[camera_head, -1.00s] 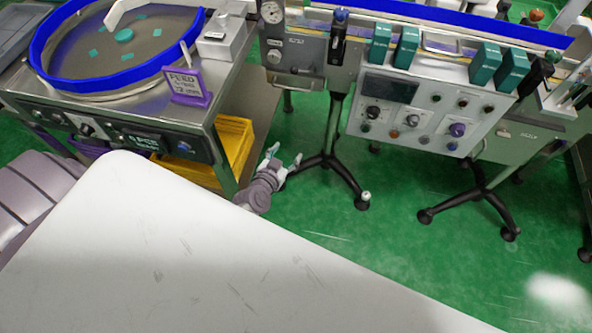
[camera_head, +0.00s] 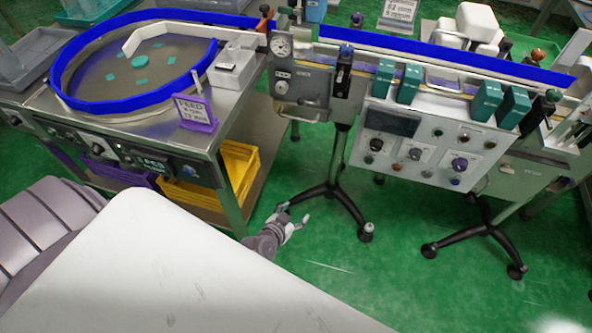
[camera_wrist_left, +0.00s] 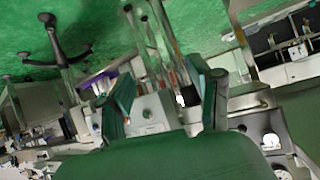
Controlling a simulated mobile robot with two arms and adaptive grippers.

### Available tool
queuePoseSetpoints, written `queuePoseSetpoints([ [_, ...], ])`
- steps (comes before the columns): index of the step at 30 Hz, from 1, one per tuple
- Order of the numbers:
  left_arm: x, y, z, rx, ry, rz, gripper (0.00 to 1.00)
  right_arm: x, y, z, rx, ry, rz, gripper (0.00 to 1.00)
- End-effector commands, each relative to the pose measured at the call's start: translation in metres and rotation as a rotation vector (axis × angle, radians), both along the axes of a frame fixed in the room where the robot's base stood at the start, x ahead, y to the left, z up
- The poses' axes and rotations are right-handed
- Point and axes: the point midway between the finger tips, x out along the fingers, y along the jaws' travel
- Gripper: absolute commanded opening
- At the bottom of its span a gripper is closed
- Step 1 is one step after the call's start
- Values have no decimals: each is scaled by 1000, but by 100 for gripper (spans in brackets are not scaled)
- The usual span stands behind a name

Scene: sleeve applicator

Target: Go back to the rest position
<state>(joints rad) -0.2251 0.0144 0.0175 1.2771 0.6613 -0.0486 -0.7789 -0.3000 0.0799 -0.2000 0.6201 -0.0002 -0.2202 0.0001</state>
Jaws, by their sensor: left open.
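My left gripper (camera_head: 294,216) hangs low over the green floor in the head view, in front of the machine's near stand leg. Its two fingers are spread and nothing shows between them. In the left wrist view, the open left gripper (camera_wrist_left: 162,92) has its fingers apart at either side, with machine parts visible beyond the gap. It appears clear of the bench and the stand. My right gripper is in neither view.
A steel bench with a blue-rimmed feeder bowl (camera_head: 140,98) stands at left, with a yellow crate (camera_head: 238,168) below. A control panel (camera_head: 428,145) and teal blocks (camera_head: 487,100) are at right. A black-footed stand (camera_head: 366,232) is close by. Green floor (camera_head: 320,265) lies open in front.

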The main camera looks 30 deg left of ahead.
Motion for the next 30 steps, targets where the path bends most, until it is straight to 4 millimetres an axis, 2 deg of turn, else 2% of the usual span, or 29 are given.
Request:
queuePoseSetpoints([
  [8,-1,0,-2,-1,5,-1,64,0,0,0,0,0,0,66],
  [11,-16,-5,-18,-6,53,-13,64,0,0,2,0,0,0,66],
  [13,-38,-10,-41,-13,125,-28,64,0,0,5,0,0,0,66],
  [14,-50,-13,-54,-15,163,-36,64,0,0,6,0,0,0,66],
  [17,-106,-21,-99,-24,324,-61,64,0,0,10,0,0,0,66],
  [21,-200,-23,-152,-16,556,-83,64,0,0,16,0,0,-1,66],
  [24,-263,-18,-176,3,701,-86,64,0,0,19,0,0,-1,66],
  [27,-314,-10,-189,24,812,-84,64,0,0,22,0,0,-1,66],
  [30,-346,-4,-195,43,881,-80,64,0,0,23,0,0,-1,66],
])
